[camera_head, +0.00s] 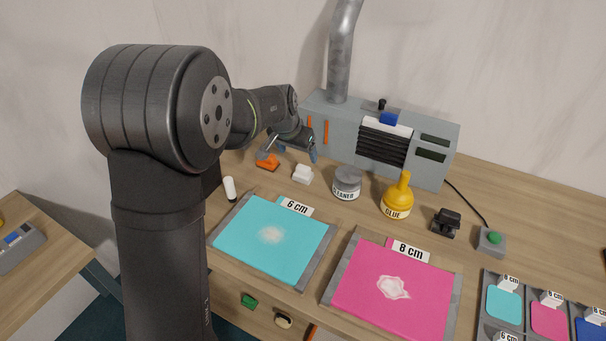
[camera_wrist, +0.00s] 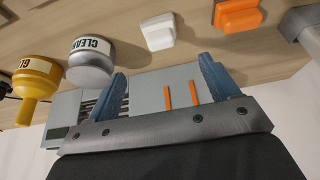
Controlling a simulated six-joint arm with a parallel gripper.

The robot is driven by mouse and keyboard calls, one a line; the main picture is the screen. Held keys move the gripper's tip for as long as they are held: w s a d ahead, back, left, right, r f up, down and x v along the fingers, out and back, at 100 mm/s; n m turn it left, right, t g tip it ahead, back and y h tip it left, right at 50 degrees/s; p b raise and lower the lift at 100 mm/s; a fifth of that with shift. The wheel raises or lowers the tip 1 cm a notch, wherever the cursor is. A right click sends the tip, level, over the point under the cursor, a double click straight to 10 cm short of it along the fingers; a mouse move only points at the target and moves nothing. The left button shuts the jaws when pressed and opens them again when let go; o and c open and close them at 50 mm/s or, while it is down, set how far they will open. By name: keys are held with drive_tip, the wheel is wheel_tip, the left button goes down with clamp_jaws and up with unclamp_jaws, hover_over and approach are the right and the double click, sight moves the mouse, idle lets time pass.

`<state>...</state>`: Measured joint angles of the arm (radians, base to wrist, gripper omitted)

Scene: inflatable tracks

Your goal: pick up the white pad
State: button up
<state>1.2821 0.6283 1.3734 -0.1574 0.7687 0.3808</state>
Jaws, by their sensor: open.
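The white pad (camera_head: 303,174) is a small block with a raised grip, lying on the wooden bench between an orange pad (camera_head: 267,161) and the grey cleaner tin (camera_head: 346,184). In the wrist view the white pad (camera_wrist: 157,31) lies beyond the fingertips, roughly in line with the gap between them. My gripper (camera_head: 291,149) is open and empty, behind the white pad in the head view and apart from it. Both blue-grey fingers of my gripper (camera_wrist: 163,71) show in the wrist view.
A grey machine (camera_head: 345,132) with a metal duct stands behind. A yellow glue bottle (camera_head: 397,196) is right of the tin. The cyan sheet (camera_head: 247,255) and pink sheet (camera_head: 365,312) lie in front. The orange pad (camera_wrist: 237,15) is close beside the white pad.

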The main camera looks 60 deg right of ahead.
sight(302, 167)
drive_tip(key=x, duration=1.1)
drive_tip(key=shift+w+d+f, duration=0.1)
drive_tip(key=shift+f, duration=0.1)
drive_tip(key=shift+c, duration=0.2)
drive_tip(key=c, duration=1)
